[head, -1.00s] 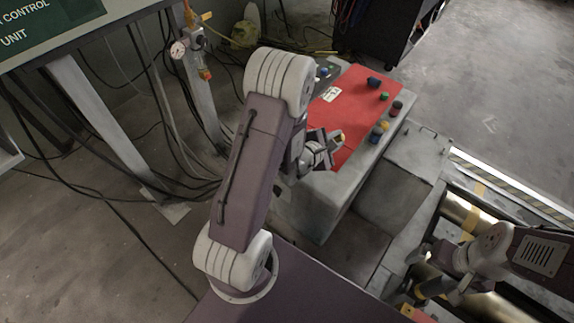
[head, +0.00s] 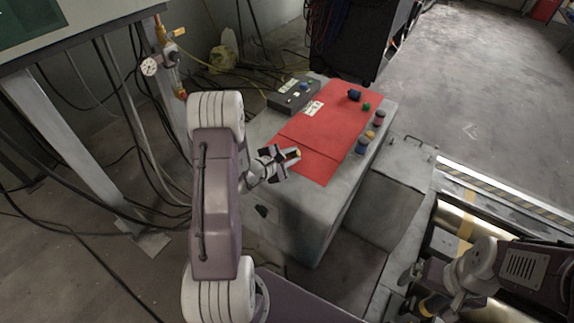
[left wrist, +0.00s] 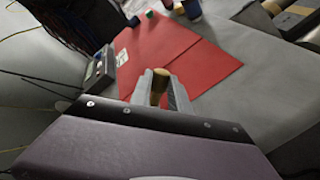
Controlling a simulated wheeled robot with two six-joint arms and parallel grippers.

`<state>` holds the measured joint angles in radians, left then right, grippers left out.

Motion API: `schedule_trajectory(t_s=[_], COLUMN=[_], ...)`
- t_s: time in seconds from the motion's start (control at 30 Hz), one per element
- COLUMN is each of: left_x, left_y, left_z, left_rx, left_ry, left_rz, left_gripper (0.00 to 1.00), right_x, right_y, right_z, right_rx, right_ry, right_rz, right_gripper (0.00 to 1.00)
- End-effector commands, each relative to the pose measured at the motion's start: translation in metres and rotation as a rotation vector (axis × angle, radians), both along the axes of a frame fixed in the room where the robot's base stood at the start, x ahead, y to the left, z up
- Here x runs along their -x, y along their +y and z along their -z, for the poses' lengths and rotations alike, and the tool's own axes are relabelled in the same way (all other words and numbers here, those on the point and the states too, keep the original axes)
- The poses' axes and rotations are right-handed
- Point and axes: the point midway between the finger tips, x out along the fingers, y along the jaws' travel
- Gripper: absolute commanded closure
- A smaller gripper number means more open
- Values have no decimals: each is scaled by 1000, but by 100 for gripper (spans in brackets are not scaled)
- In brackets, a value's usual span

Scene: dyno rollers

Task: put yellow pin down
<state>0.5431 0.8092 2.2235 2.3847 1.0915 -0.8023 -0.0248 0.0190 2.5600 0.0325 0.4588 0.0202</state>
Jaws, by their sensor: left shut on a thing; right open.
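The yellow pin (head: 293,155) is between the fingers of my left gripper (head: 288,157), which is shut on it over the left part of the red mat (head: 335,125). In the left wrist view the yellow pin (left wrist: 158,86) stands up between the fingertips, above the near edge of the red mat (left wrist: 165,52). Its lower end is hidden, so I cannot tell whether it touches anything. My right gripper (head: 414,289) is open by the rollers at the lower right, partly dark against them.
A grey control box (head: 293,95) stands at the mat's back left. A blue piece (head: 354,95) and a green piece (head: 366,106) are on the mat's far right. Several small coloured pieces (head: 370,134) stand along the bench's right edge. The mat's middle is clear.

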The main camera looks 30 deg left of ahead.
Motion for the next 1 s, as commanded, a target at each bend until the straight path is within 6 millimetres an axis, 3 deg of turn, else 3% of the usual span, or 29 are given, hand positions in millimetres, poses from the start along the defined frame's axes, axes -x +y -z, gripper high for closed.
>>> schedule_trajectory(t_s=[0.13,0.33,0.7,0.73,0.8,1.0], left_x=[0,-1,-1,-1,-1,-1], left_y=[0,-1,-1,-1,-1,-1], left_z=[6,42,44,44,43,43], left_rx=[1,1,0,0,0,0], left_ry=[1,0,-1,-1,-1,-1], left_rz=[0,1,0,1,1,1], left_gripper=[100,100,100,75,56,56], right_x=[0,0,0,0,0,0], right_y=[0,-1,-1,-1,-1,-1], right_z=[3,24,26,26,24,24], right_rx=[0,0,0,0,0,0], right_ry=[0,0,0,0,0,0], right_rz=[0,0,0,0,0,0], right_gripper=[0,0,0,0,0,0])
